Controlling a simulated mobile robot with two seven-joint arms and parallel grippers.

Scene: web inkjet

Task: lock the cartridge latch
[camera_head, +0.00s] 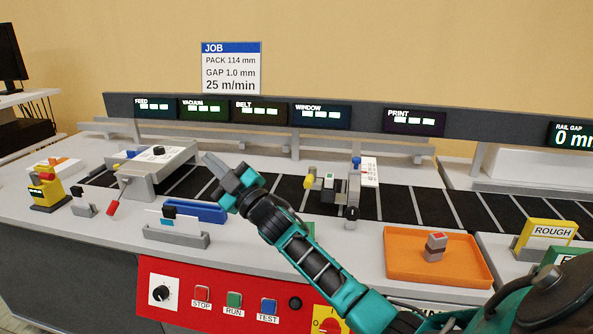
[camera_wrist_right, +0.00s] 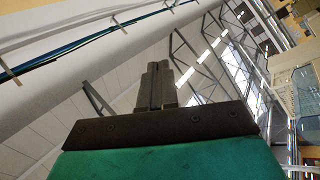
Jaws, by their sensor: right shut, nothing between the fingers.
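A print head unit (camera_head: 338,190) stands over the black belt, right of centre. It has a yellow knob on its left, a small green part, a blue-topped lever (camera_head: 356,161) and a white label plate. I cannot tell which part is the cartridge latch or whether it is locked. My right gripper (camera_head: 213,163) is raised over the belt, left of the print head and apart from it. Its fingers are together and empty. In the right wrist view the shut fingers (camera_wrist_right: 158,85) point toward the ceiling. My left gripper is out of view.
An orange tray (camera_head: 401,267) holds a grey block with a red top (camera_head: 436,243). A feeder (camera_head: 153,170) stands at left. A blue tray (camera_head: 210,213) and a grey card holder (camera_head: 178,236) lie in front. A red control panel (camera_head: 215,283) is on the front face.

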